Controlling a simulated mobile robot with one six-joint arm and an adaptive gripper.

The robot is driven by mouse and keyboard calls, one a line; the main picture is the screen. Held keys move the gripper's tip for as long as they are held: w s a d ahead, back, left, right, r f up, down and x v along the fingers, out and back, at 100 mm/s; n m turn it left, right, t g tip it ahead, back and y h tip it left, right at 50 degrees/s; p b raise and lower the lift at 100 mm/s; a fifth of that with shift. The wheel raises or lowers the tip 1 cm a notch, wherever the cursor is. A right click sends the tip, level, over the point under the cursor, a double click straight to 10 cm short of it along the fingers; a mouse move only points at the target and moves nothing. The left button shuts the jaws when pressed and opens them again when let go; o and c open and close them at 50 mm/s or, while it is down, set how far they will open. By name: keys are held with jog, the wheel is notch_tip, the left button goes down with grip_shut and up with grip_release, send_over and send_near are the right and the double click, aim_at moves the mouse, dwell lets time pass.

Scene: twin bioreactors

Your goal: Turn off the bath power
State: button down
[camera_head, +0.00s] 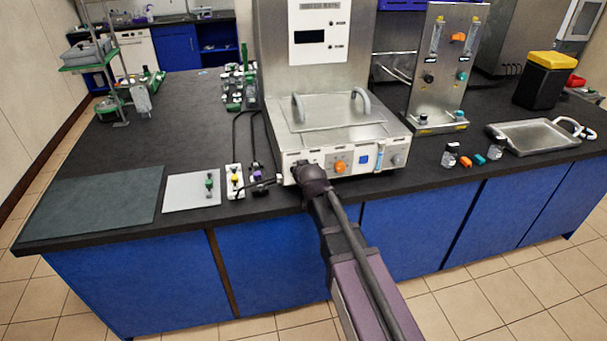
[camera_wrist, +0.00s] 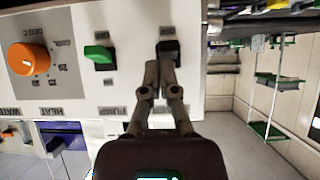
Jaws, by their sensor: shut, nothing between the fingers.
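The water bath (camera_head: 340,128) is a steel box with a handled lid and a white front panel (camera_head: 385,160). In the wrist view, the panel shows upside down with an orange dial (camera_wrist: 28,58), a green rocker switch (camera_wrist: 100,55) and a black rocker switch (camera_wrist: 169,50). My gripper (camera_wrist: 164,62) is shut and empty, its fingertips overlapping the black switch in that view. I cannot tell whether they touch it. The fingers hide part of this switch and the panel below it. In the head view, my arm covers the panel's left end.
A tall steel unit with a small display (camera_head: 310,37) stands behind the bath. Small switch blocks (camera_head: 235,180) and a light grey plate (camera_head: 192,189) lie to the left. A steel gas panel (camera_head: 440,75) and a tray (camera_head: 545,137) stand to the right.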

jog(key=shift+s+a+r, duration=0.1)
jog(key=shift+a+r, duration=0.05)
jog(key=shift+a, duration=0.1)
jog(key=shift+a+r+p, duration=0.15)
jog(key=shift+r+p, duration=0.55)
jog(key=shift+p, duration=0.15)
